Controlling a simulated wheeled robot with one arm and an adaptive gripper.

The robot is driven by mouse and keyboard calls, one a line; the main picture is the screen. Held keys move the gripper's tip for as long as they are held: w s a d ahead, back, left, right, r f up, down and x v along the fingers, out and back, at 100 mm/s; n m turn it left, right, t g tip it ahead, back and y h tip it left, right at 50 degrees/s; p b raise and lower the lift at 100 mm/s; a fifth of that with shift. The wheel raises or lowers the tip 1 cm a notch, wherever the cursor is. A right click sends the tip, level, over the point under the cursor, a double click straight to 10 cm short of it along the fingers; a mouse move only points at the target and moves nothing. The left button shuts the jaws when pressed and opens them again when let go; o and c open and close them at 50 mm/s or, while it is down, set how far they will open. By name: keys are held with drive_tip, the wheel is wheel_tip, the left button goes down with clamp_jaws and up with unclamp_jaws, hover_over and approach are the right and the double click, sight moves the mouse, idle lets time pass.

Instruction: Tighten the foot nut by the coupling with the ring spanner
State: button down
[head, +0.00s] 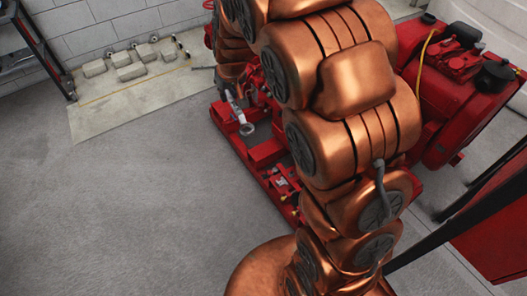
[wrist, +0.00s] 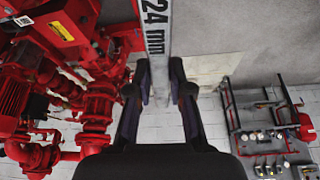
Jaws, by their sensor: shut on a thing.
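A pale steel ring spanner marked "24 mm" (wrist: 156,35) runs up between the fingers of my gripper (wrist: 160,78) in the wrist view and leaves the top edge. My gripper is shut on its shaft. In the head view the spanner (head: 239,114) slants down, with its grey ring end low over the red base frame (head: 265,152) of the pumpset. I cannot tell whether the ring touches the frame or sits around a nut. The foot nut and the coupling cannot be made out; my copper arm hides much of the pumpset.
A red engine (head: 462,75) stands at the right in the head view. Red pumps and pipes (wrist: 70,100) fill the left of the wrist view. A rack (wrist: 265,125) stands at its right. A pale slab with grey blocks (head: 125,68) lies at the back wall. The left floor is clear.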

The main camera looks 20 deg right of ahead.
drive_tip(key=w+d+f+n+y+b, duration=0.15)
drive_tip(key=w+d+f+b, duration=0.3)
drive_tip(key=f+b, duration=0.65)
drive_tip(key=w+d+f+n+b, duration=0.25)
drive_tip(key=w+f+b, duration=0.3)
drive_tip(key=f, duration=1.05)
drive_tip(key=w+d+f+n+b, duration=0.1)
drive_tip(key=d+f+b, duration=0.3)
drive_tip(key=f, duration=0.6)
drive_tip(key=w+d+f+n+y+b, duration=0.1)
drive_tip(key=d+f+b, duration=0.4)
drive_tip(key=f+b, duration=0.4)
drive_tip(key=w+d+f+n+b, duration=0.1)
drive_tip(key=d+f+b, duration=0.4)
drive_tip(key=f, duration=0.8)
drive_tip(key=shift+w+d+n+g+b, duration=0.2)
drive_tip(key=shift+w+n+g+b, duration=0.2)
drive_tip(key=shift+b, duration=0.5)
drive_tip(key=shift+s+d+f+b, duration=0.1)
drive_tip(key=shift+b, duration=0.3)
drive_tip(key=shift+f+b, duration=1)
drive_tip(key=shift+f, duration=1.4)
drive_tip(key=shift+f+b, duration=0.6)
drive_tip(key=shift+f, duration=0.75)
drive_tip(key=shift+s+a+n+b, duration=0.2)
drive_tip(key=shift+n+b, duration=0.1)
drive_tip(key=shift+b, duration=0.25)
drive_tip(key=shift+r, duration=0.15)
